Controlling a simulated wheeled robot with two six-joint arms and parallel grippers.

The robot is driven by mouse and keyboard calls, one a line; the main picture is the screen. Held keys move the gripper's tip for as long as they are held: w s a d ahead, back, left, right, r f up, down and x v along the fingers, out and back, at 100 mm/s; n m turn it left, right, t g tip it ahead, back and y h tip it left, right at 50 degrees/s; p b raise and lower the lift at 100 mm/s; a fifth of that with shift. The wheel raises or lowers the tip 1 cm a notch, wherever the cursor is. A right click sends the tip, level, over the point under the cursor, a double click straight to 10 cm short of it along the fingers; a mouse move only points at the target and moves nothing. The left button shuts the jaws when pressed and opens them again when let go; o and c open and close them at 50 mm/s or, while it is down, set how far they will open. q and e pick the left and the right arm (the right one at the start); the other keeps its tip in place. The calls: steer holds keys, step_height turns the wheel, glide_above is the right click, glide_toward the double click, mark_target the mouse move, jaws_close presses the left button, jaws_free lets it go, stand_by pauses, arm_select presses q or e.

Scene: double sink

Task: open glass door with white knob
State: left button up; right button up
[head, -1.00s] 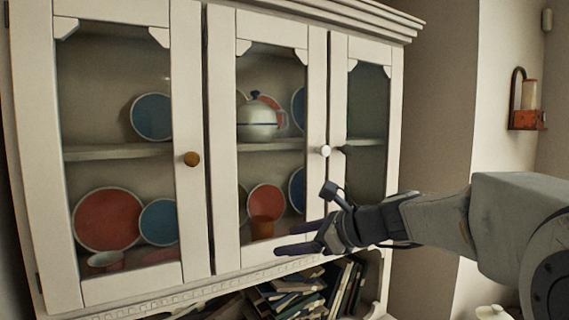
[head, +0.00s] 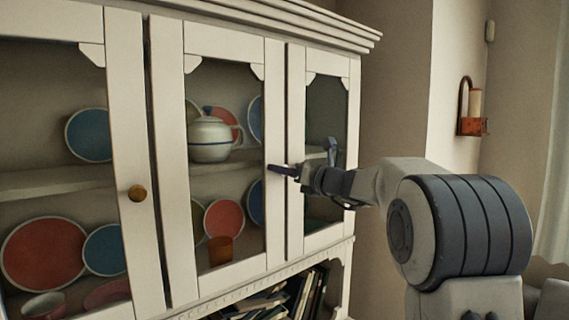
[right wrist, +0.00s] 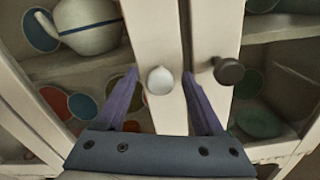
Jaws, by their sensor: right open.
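The white knob (right wrist: 160,80) sits on the white frame of the middle glass door (head: 214,64). In the right wrist view it lies between the two fingers of my right gripper (right wrist: 158,88), which are open on either side of it; I cannot tell whether they touch it. In the head view my right gripper (head: 284,171) is at the right edge of the middle door and hides the knob. The left gripper is not in view.
A dark knob (right wrist: 228,71) on the right-hand door is close beside my right finger. A brass knob (head: 137,193) is on the left door. Behind the glass stand a teapot (head: 210,140) and several plates. Books (head: 282,298) fill the open shelf below.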

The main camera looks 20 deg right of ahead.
steer(key=shift+w+a, duration=0.25)
steer(key=shift+w, duration=0.4)
jaws_close()
steer(key=shift+d, duration=0.1)
steer(key=shift+d, duration=0.1)
stand_by(0.8)
